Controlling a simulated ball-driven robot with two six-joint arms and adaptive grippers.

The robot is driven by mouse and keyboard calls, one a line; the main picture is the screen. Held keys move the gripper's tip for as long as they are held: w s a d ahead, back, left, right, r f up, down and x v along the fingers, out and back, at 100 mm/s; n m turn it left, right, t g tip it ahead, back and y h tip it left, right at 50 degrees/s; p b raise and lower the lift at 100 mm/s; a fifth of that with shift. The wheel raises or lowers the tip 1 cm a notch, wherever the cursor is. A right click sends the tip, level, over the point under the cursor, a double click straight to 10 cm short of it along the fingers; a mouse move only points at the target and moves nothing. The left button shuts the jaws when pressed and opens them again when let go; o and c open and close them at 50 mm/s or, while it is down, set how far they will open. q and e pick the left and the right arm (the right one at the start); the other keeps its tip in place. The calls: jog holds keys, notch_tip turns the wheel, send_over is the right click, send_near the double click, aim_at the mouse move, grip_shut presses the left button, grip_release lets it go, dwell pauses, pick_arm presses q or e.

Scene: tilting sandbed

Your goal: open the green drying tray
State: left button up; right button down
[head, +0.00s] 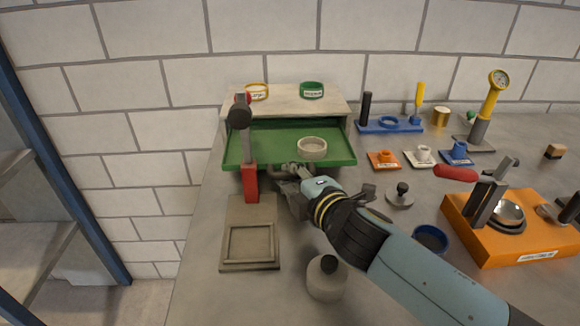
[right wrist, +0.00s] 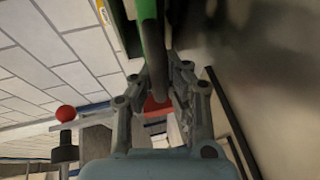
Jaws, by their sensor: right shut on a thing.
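The green drying tray (head: 265,146) sits pulled out of the front of a pale box (head: 290,100), its inside showing. A small pale ring-shaped dish (head: 312,147) lies in it. My right gripper (head: 290,177) is at the tray's front edge, right of a red-based upright tool. In the right wrist view, my right gripper (right wrist: 160,88) is shut on a grey bar (right wrist: 149,35), seemingly the tray's handle, next to the green tray edge (right wrist: 154,50). The contact is partly hidden in the head view. My left gripper is not in view.
A red-based upright tool (head: 251,183) stands close left of my gripper. A square-framed plate (head: 251,245) and a round pot (head: 326,280) lie nearer. An orange press (head: 500,235) stands right. The counter's front left is clear.

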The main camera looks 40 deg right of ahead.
jog(key=c, duration=1.3)
grip_release()
jog(key=v, duration=1.2)
jog(key=shift+r, duration=0.1)
jog(key=shift+r, duration=0.1)
